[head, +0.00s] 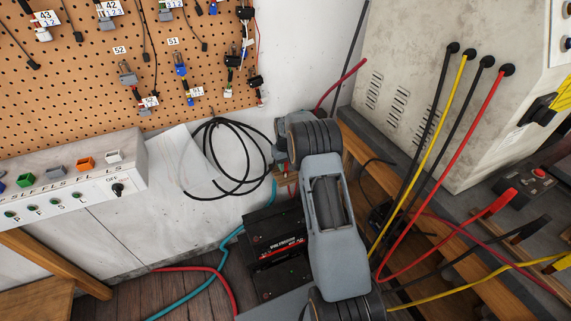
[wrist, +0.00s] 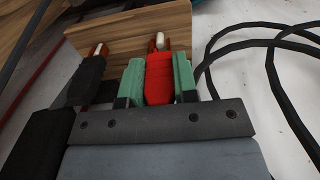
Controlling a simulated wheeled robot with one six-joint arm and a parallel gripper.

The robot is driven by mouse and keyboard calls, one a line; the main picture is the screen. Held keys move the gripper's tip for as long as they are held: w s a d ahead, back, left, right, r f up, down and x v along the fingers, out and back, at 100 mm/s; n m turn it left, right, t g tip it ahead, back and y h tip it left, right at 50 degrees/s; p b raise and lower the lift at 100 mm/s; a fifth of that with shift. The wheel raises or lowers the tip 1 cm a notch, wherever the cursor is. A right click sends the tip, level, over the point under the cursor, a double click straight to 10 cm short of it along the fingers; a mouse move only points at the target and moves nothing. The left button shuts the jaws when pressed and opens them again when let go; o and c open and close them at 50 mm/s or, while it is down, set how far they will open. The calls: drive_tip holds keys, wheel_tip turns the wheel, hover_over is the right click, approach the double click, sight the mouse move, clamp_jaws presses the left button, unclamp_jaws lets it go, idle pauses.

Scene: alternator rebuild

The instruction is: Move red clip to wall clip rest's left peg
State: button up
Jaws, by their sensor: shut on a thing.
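In the wrist view, my gripper (wrist: 158,72) has green fingers shut on the red clip (wrist: 159,84), one finger on each side of its body. The clip's tip points at a wooden board (wrist: 128,30), which looks like the wall clip rest. A pale, round-ended peg (wrist: 160,41) shows at the clip's tip, between its coppery jaws; I cannot tell whether they touch it. A black clip (wrist: 88,78) with coppery jaws is at the board to the left. In the head view, a bit of the wooden rest (head: 286,182) shows, and my arm hides the gripper and red clip.
A coiled black cable (head: 232,190) hangs on the white wall left of my arm, and in the wrist view it runs close at right (wrist: 270,60). A black battery (head: 275,240) stands below. A large grey cabinet (head: 430,90) with several cables stands at right.

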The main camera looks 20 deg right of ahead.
drive_tip(key=shift+f, duration=0.4)
drive_tip(key=o, duration=0.8)
wheel_tip(320, 180, up, 8)
drive_tip(key=p, duration=0.5)
drive_tip(key=shift+r, duration=0.25)
